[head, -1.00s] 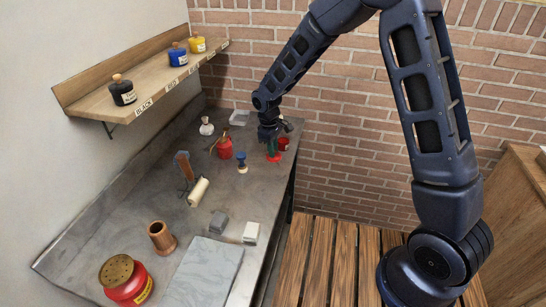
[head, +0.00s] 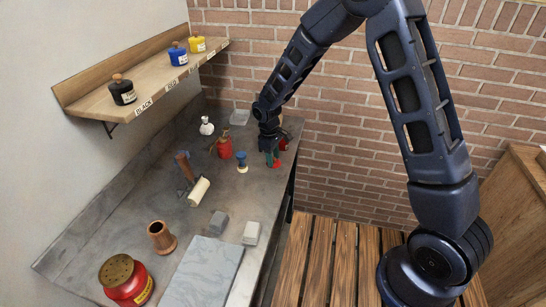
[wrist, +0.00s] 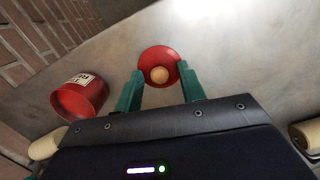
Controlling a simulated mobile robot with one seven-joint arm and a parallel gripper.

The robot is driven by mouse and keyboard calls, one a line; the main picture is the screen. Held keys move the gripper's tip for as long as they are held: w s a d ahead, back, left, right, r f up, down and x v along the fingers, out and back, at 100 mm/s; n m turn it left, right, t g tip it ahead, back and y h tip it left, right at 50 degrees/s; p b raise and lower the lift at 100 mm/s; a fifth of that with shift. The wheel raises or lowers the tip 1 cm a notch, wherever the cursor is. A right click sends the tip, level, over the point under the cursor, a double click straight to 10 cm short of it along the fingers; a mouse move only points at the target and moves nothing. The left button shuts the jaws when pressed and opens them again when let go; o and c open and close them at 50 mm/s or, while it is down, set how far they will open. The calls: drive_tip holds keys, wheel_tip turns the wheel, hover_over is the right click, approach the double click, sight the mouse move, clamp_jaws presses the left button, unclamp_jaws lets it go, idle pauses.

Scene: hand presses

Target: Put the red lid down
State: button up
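The red lid (wrist: 154,55) with its round pale wooden knob (wrist: 159,75) shows in the wrist view, knob toward me. It appears to lie on the grey bench top. My gripper (wrist: 161,74) has its green fingers apart, one on each side of the knob, with clear gaps between knob and fingers. In the head view my gripper (head: 271,161) is low over the bench's far right edge, and only a bit of the red lid (head: 279,163) shows beside the fingers. The open red labelled jar (wrist: 80,97) stands left of the lid in the wrist view, mostly hidden in the head view.
A red spouted can (head: 224,148) and a blue-and-wood stamp (head: 241,162) stand left of my gripper. A roller (head: 199,192) and grey blocks (head: 250,232) lie nearer. The bench's right edge and brick wall (head: 350,140) are close. Ink jars stand on the shelf (head: 140,85).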

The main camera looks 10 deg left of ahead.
wheel_tip(320, 180, up, 12)
drive_tip(key=a, duration=0.1)
drive_tip(key=shift+w+a, duration=0.15)
drive_tip(key=shift+a, duration=0.05)
idle(0.3)
drive_tip(key=shift+r, duration=0.15)
drive_tip(key=w+d+r+m+t, duration=0.1)
drive_tip(key=d+r+m, duration=0.2)
drive_tip(key=d+r, duration=0.5)
drive_tip(key=w+d+r+m+y, duration=0.15)
drive_tip(key=d+r, duration=0.25)
drive_tip(key=d, duration=0.7)
drive_tip(key=d+r+m+t, duration=0.1)
drive_tip(key=d+r+m, duration=0.2)
drive_tip(key=d+r, duration=0.5)
drive_tip(key=s+d+m+t, duration=0.1)
drive_tip(key=s+d+m, duration=0.3)
drive_tip(key=s+d, duration=0.4)
drive_tip(key=s+d+r+m+t, duration=0.1)
drive_tip(key=s+d+m, duration=0.3)
drive_tip(key=s+d, duration=0.4)
drive_tip(key=d, duration=0.6)
drive_tip(key=shift+d+r+t, duration=0.25)
drive_tip(key=shift+d+t, duration=0.1)
drive_tip(key=shift+t, duration=0.05)
